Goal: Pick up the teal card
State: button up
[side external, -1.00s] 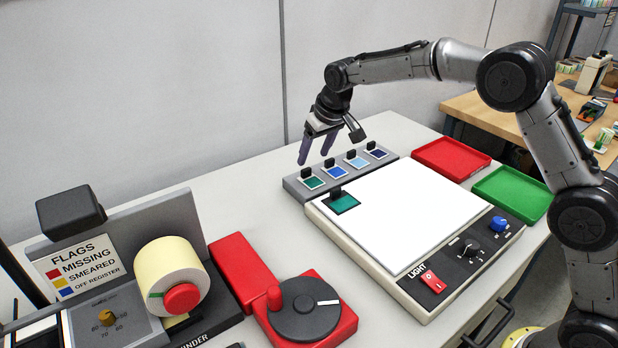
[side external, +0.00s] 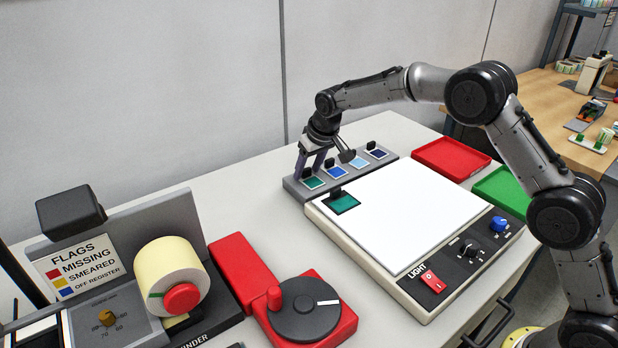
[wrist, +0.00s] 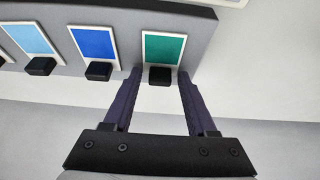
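A teal-green card (wrist: 163,47) with a white border and a small black knob (wrist: 159,75) is in the grey rack, at its left end in the side view (side external: 313,183). My gripper (wrist: 159,78) is open, with one finger on each side of this knob. Small gaps show between fingers and knob in the wrist view. Another teal card (side external: 345,204), also with a black knob, lies on the white light panel at its far left corner. My gripper is not at that one.
The grey rack (side external: 293,188) also holds a blue card (side external: 337,173), a light blue card (side external: 358,163) and a dark navy card (side external: 377,153). The light panel (side external: 400,220) is otherwise bare. A red tray (side external: 450,157) and a green tray (side external: 500,190) stand to the right.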

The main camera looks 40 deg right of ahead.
grip_shut()
jog(key=shift+r, duration=0.1)
